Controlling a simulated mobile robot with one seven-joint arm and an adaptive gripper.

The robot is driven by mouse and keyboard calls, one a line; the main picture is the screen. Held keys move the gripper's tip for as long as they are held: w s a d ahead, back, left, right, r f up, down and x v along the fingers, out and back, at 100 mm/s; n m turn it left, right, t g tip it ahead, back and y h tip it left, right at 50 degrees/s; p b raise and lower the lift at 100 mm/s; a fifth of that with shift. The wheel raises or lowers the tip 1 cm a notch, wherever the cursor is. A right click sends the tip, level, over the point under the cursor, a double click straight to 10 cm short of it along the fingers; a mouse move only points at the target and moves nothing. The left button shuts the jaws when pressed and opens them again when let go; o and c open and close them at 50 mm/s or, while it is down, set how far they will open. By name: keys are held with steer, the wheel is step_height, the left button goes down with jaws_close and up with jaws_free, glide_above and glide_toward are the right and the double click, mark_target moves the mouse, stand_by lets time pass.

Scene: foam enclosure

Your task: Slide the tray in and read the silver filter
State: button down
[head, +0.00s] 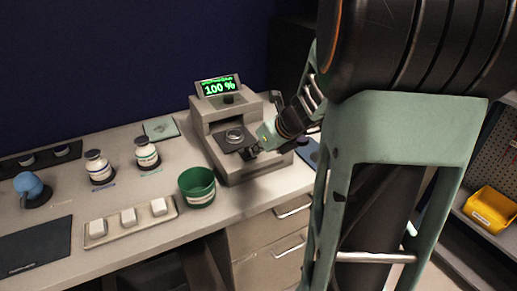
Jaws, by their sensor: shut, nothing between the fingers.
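The grey reader device (207,121) stands on the bench, its screen (217,87) showing green "100 %". Its dark tray (224,146) shows in the opening at the front, at least partly out. The silver filter (234,135), a small round metal piece, sits on the tray. My gripper (249,153) is at the tray's front right edge, shut and empty. I cannot tell whether its fingertips touch the tray. My wrist hides part of the device's right side.
A green cup (197,187) stands left of the device, near the front edge. A pale green pad (161,128) lies behind.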

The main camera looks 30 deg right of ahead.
mark_target(236, 132)
stand_by(0.3)
steer(key=w+p, duration=0.2)
steer(key=w, duration=0.2)
steer(key=w+p, duration=0.2)
steer(key=w, duration=0.3)
steer(key=w+p, duration=0.2)
steer(key=w, duration=0.2)
steer(key=shift+w+a+r+p, duration=0.15)
steer(key=shift+w+a+p, duration=0.1)
steer(key=shift+w+p, duration=0.15)
steer(key=shift+w, duration=0.75)
